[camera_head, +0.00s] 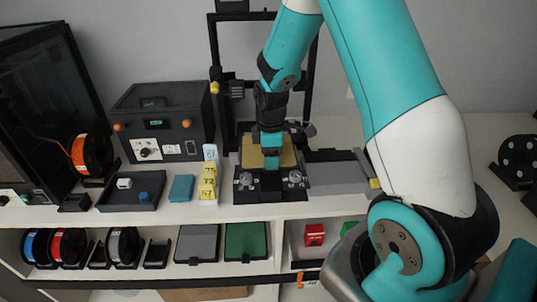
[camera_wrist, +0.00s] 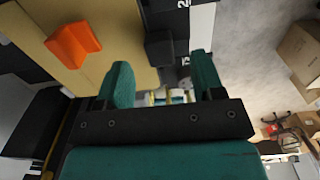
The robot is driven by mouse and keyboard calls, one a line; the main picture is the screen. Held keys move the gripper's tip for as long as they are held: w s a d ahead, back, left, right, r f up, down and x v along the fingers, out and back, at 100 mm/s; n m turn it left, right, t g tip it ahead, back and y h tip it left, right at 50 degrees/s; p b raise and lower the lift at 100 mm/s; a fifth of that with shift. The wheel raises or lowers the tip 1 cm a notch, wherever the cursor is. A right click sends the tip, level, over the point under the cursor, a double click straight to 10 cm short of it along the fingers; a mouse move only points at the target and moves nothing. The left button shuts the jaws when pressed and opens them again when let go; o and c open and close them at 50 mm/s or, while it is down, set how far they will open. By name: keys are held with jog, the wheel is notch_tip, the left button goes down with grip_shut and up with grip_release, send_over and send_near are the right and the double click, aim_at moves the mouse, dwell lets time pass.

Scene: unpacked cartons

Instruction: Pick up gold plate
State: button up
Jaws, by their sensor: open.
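The gold plate (camera_head: 288,152) lies flat in the black-framed machine at the middle of the bench. In the wrist view its broad tan face (camera_wrist: 125,28) fills the upper left, with an orange block (camera_wrist: 74,45) on it. My gripper (camera_head: 271,162) is over the front of the plate and hides its middle in the head view. In the wrist view my gripper (camera_wrist: 163,80) has its two teal fingers spread, with a dark block and small metal parts beyond the gap. Whether a finger touches the plate cannot be told.
The black upright frame (camera_head: 214,60) rises behind the plate. A dark control box (camera_head: 160,122) and a yellow-labelled holder (camera_head: 208,180) stand left, a grey slab (camera_head: 335,175) right. The lower shelf holds spools, a grey tray (camera_head: 197,244) and a green tray (camera_head: 246,241).

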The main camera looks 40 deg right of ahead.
jog(key=shift+a+f, duration=0.1)
jog(key=shift+f, duration=1.3)
grip_shut()
jog(key=shift+w+r, duration=0.1)
jog(key=shift+r, duration=0.05)
notch_tip(320, 180, up, 10)
jog(key=b, duration=0.2)
